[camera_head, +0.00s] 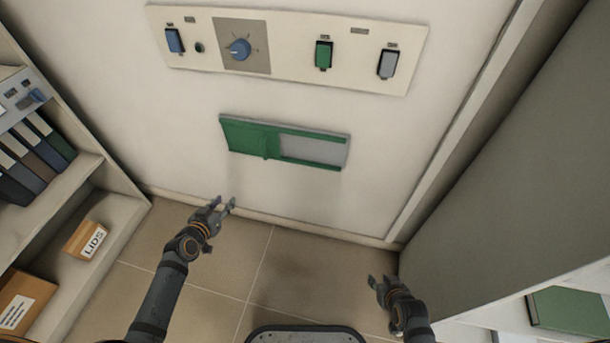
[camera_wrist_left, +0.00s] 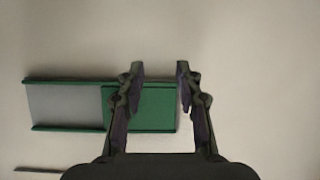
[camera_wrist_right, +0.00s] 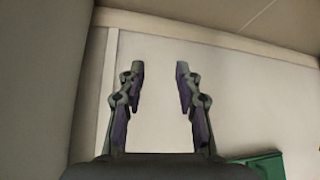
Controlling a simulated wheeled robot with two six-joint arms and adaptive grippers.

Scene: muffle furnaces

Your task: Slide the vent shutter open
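The vent shutter (camera_head: 250,137) is a green plate in a green-railed frame on the wall. In the head view it covers the left part of the frame, and a grey panel (camera_head: 312,149) shows on the right. A small tab sticks out near the plate's right edge. The left wrist view shows the shutter (camera_wrist_left: 140,108) on the right side of the frame, partly behind the fingers. My left gripper (camera_head: 223,202) is open and empty, below the shutter and apart from it. My right gripper (camera_head: 380,280) is open and empty, lower and to the right.
A control panel (camera_head: 300,75) with switches and a blue knob (camera_head: 239,49) is above the shutter. A shelf with binders (camera_head: 30,160) and boxes (camera_head: 87,240) stands left. A grey cabinet side (camera_head: 520,150) and a green book (camera_head: 568,312) are right. The floor between is clear.

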